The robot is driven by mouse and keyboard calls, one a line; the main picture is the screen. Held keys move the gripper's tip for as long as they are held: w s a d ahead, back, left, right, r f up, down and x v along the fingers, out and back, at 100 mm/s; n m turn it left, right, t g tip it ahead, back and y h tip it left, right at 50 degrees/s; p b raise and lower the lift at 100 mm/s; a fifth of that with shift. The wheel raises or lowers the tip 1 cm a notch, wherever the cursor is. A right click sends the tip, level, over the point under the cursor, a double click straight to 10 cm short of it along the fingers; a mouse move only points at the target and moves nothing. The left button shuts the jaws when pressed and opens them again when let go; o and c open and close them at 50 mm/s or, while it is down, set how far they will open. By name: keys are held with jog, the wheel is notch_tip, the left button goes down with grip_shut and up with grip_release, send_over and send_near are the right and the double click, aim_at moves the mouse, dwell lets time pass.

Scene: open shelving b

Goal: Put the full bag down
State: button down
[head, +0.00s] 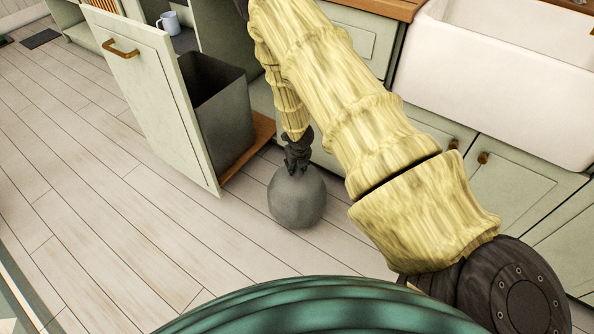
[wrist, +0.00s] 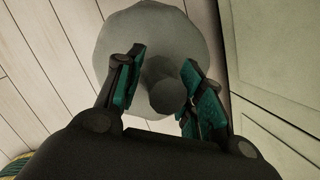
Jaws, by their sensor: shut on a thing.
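The full bag (head: 297,203) is a round grey bag, low over the wooden floor in front of the cabinets. I cannot tell whether its underside touches the floor. My gripper (head: 298,165) points down at the top of the bag and is shut on its neck. In the wrist view the bag (wrist: 125,55) lies beyond my gripper (wrist: 158,85), with the darker neck (wrist: 165,92) between the two fingers.
A pull-out cabinet front (head: 150,95) stands open at the left, with a dark grey bin (head: 218,112) behind it. A white sink (head: 500,75) and cabinet doors (head: 515,190) are at the right. The plank floor (head: 110,220) is clear at the left. A mug (head: 169,22) stands on a shelf.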

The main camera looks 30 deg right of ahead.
aim_at(297, 186)
jog(key=shift+s+b+x, duration=0.15)
jog(key=shift+b+x, duration=0.15)
jog(key=shift+x, duration=0.55)
jog(key=shift+s+b+x, duration=0.15)
jog(key=shift+b+x, duration=0.1)
jog(key=shift+x, duration=0.65)
jog(key=shift+a, duration=0.15)
jog(key=c, duration=0.9)
grip_release()
jog(key=shift+f, duration=0.1)
